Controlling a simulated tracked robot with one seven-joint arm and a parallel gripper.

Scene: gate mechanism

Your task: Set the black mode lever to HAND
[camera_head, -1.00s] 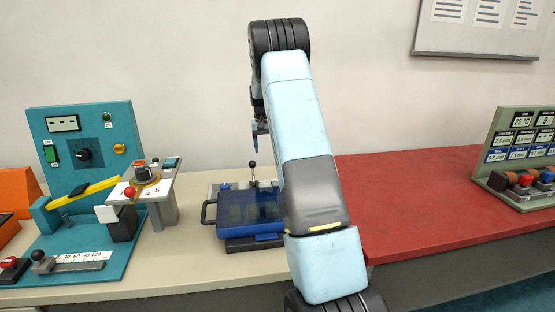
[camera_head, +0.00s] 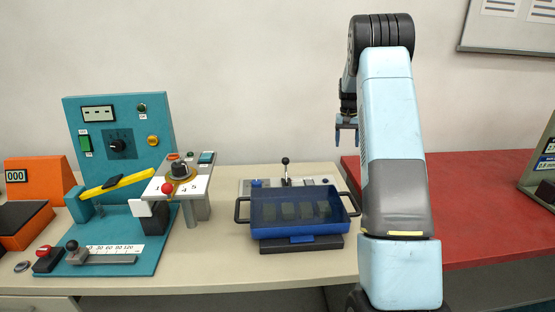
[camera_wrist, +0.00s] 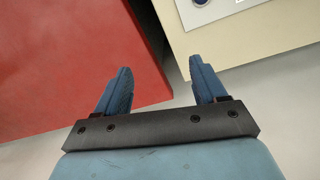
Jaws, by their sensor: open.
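A lever with a black ball knob (camera_head: 285,161) stands upright on a grey-white panel (camera_head: 246,186) behind the blue tray; its labels are too small to read. A second black ball knob (camera_head: 72,245) sits on a slide with a number scale on the teal machine at left. Which is the mode lever I cannot tell from markings. My gripper (camera_head: 346,140) hangs to the right of and above the panel, apart from it. In the wrist view my gripper (camera_wrist: 158,66) is open and empty; no lever shows between its fingers.
The blue tray (camera_head: 300,229) with side handles stands in front of the panel. The teal machine (camera_head: 160,102) carries a yellow bar and red knobs.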

